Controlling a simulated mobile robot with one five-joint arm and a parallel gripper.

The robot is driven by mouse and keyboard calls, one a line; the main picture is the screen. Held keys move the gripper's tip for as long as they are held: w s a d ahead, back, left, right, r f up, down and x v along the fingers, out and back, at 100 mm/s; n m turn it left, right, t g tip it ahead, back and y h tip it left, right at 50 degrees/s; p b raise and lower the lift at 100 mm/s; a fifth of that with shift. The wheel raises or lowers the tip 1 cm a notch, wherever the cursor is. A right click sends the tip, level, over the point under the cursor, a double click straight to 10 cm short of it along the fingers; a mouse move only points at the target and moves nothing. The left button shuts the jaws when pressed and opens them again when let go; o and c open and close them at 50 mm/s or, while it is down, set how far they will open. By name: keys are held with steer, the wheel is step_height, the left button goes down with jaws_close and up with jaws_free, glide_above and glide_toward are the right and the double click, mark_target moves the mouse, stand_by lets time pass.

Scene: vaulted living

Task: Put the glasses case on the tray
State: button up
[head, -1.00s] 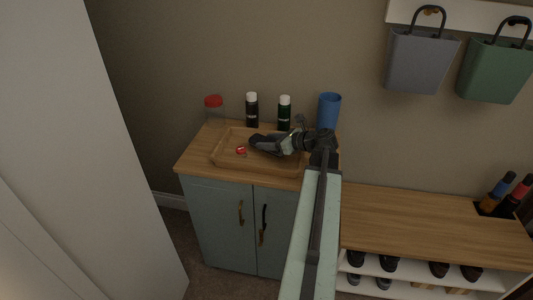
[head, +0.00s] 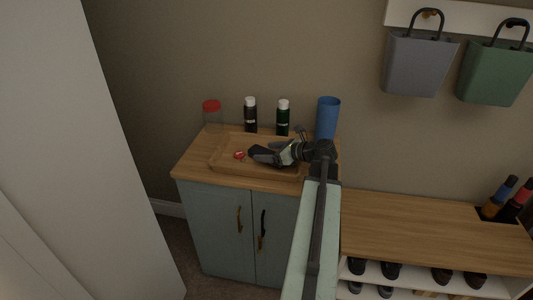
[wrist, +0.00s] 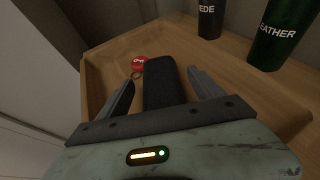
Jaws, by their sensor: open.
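The dark glasses case (wrist: 164,84) lies in the wooden tray (wrist: 96,88), between the two spread fingers of my gripper (wrist: 165,92) in the wrist view. A small gap shows on each side of it. Its near end is hidden behind my gripper. In the head view my gripper (head: 254,156) is low over the tray (head: 222,168), and I cannot make out the case apart from it. The tray stands on the wooden cabinet top.
A red round tag (wrist: 140,63) lies in the tray left of the case. Behind the tray stand a red-lidded jar (head: 212,108), two dark bottles (head: 283,118) and a blue cup (head: 328,117). A shoe bench (head: 430,225) is at the right.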

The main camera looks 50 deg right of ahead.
steer(key=p+v, duration=0.4)
steer(key=v, duration=0.8)
